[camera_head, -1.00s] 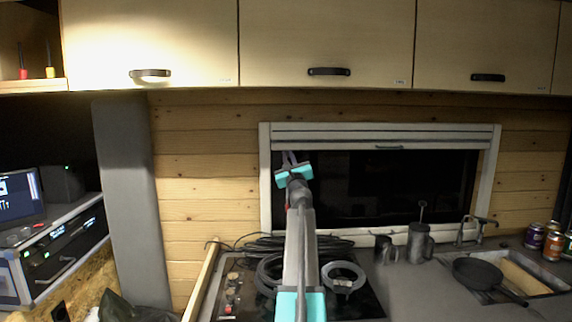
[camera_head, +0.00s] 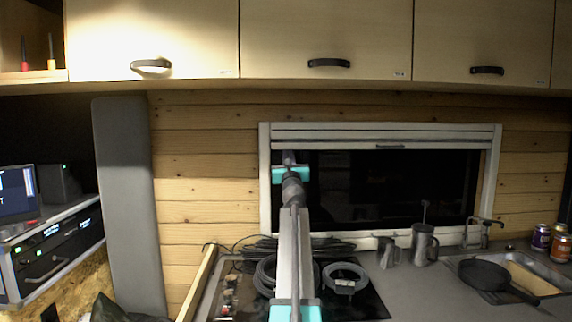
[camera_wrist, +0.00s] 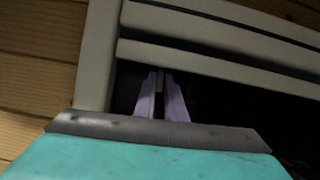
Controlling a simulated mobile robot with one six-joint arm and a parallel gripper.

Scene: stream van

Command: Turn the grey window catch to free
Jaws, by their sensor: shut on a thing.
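The window (camera_head: 390,190) has a pale frame and dark glass, with a slatted blind at its top. My gripper (camera_head: 288,155) is at the upper left of the window, just below the blind. In the wrist view its two pale fingers (camera_wrist: 161,82) point up toward the blind's lower edge, close together. A small grey piece, apparently the window catch (camera_wrist: 160,78), shows between the fingertips, and they are shut on it. Most of the catch is hidden by the fingers, so its angle cannot be told. In the head view my wrist hides it.
Cupboards with dark handles (camera_head: 329,63) run above the window. Coiled hoses (camera_head: 345,278) lie on the worktop below my arm. Metal jugs (camera_head: 423,245), a black pan (camera_head: 486,274) and cans (camera_head: 541,238) stand to the right. A grey padded post (camera_head: 128,200) stands at the left.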

